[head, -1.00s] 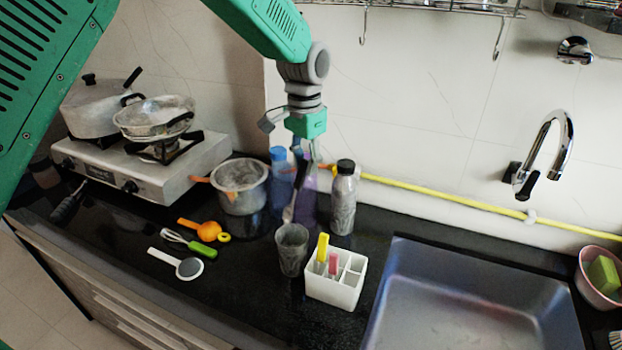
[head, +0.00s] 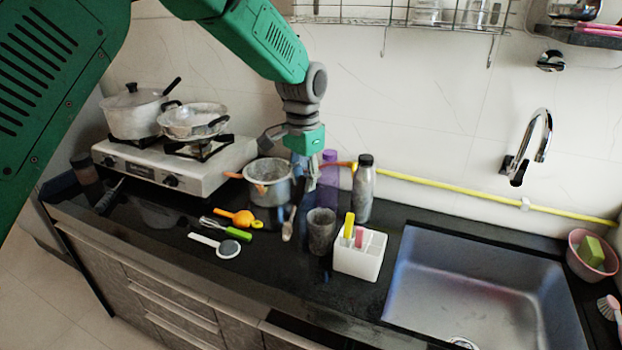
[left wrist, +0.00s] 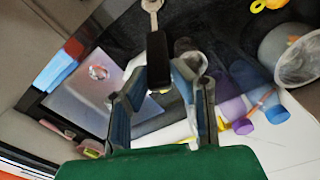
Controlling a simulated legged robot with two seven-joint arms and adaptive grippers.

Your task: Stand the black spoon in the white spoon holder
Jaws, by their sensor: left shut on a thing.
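My left gripper (head: 302,184) is shut on the black spoon and holds it above the counter, left of the grey cup. The spoon's pale lower end (head: 288,230) hangs down in the head view. In the left wrist view the black handle (left wrist: 157,60) lies between the fingers (left wrist: 165,82), with a pale end beyond it. The white spoon holder (head: 357,262) stands on the counter to the right of the cup, apart from the spoon. A yellow handle and a pink handle stand in its compartments. My right gripper is not in view.
The grey cup (head: 321,232) stands between the spoon and the holder. A grey bottle (head: 363,190), a purple bottle (head: 328,180) and a pot (head: 270,185) stand behind. Small utensils (head: 228,248) lie to the left. The sink (head: 480,285) is right of the holder.

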